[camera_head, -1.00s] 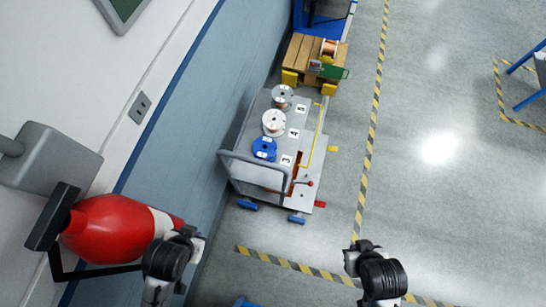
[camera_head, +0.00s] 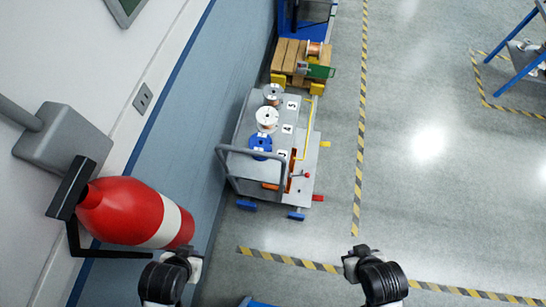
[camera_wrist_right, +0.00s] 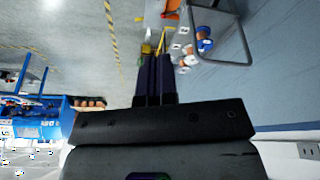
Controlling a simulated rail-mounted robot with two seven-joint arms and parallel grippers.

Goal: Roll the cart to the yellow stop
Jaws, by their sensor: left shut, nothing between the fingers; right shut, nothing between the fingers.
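The grey cart (camera_head: 239,132) stands by the blue wall, beyond my grippers in the head view. Its raised tube handle (camera_head: 249,153) is at the near end. A blue spool (camera_head: 260,144), a white copper-wound spool (camera_head: 267,119) and a grey spool (camera_head: 272,94) stand on it. Yellow blocks (camera_head: 317,89) sit at its far end; I cannot tell which yellow part is the stop. My left gripper (camera_head: 188,257) and right gripper (camera_head: 358,254) are shut, empty and apart from the cart. The right wrist view shows the right fingers (camera_wrist_right: 155,78) and the handle (camera_wrist_right: 238,38).
A red fire extinguisher (camera_head: 125,211) is on the wall at left. A wooden pallet (camera_head: 294,60) stands beyond the cart. Striped floor tape (camera_head: 360,150) runs right of it. Blue racking (camera_head: 515,75) is at far right. The floor between tape and racking is clear.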

